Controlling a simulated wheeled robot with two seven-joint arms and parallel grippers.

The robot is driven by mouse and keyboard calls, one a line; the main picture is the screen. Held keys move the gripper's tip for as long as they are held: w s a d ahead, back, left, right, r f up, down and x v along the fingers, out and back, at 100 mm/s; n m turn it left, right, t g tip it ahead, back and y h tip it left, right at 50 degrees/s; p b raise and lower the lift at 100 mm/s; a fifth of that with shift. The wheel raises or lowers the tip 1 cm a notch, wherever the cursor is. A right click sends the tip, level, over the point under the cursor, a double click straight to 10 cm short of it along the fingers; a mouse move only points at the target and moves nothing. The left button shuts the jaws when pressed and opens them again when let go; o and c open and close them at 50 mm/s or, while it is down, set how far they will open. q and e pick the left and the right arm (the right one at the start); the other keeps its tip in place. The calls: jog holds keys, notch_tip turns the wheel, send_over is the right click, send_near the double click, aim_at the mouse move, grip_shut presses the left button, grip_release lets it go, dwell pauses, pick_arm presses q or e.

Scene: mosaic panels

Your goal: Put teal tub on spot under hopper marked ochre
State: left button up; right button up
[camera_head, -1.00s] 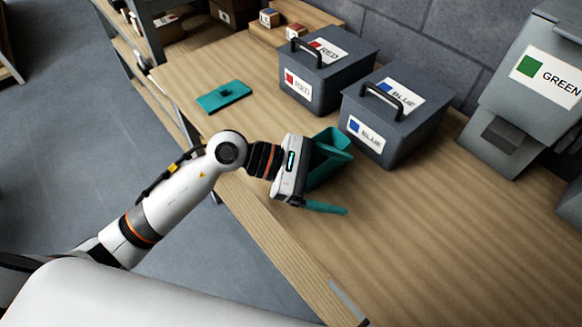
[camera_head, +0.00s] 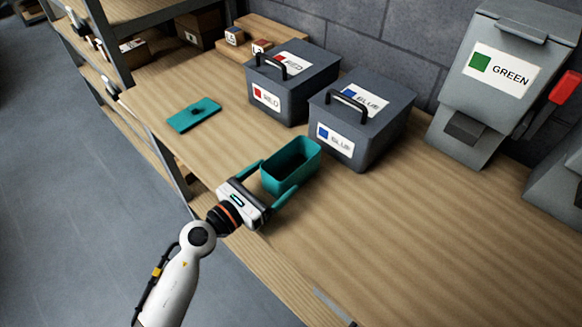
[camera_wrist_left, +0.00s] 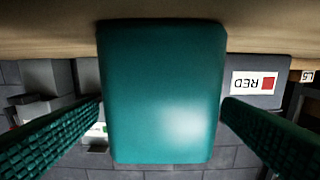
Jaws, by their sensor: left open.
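The teal tub (camera_head: 293,179) stands upright and open-topped on the bench, in front of the dark bin labelled BLUE. In the left wrist view the tub (camera_wrist_left: 162,95) fills the middle, between the two teal fingers. My left gripper (camera_head: 284,174) is open, with one finger along each side of the tub; whether they touch it I cannot tell. The teal lid (camera_head: 194,115) lies flat on the bench to the left. A grey hopper labelled GREEN (camera_head: 480,90) stands at the right. No hopper marked ochre shows. My right gripper is not in view.
Bins labelled RED (camera_head: 276,102) and BLUE (camera_head: 345,142) stand behind the tub. Another grey unit (camera_head: 560,185) with a red part above it is at the right edge. The bench (camera_head: 400,240) is bare at front right. Shelving stands at the left.

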aim_at(286, 167)
pick_arm(q)
jog(key=p+x, duration=0.1)
jog(key=x, duration=0.4)
jog(key=shift+w+d, duration=0.1)
jog(key=shift+w, duration=0.05)
jog(key=shift+c, duration=0.2)
jog(key=c, duration=1.2)
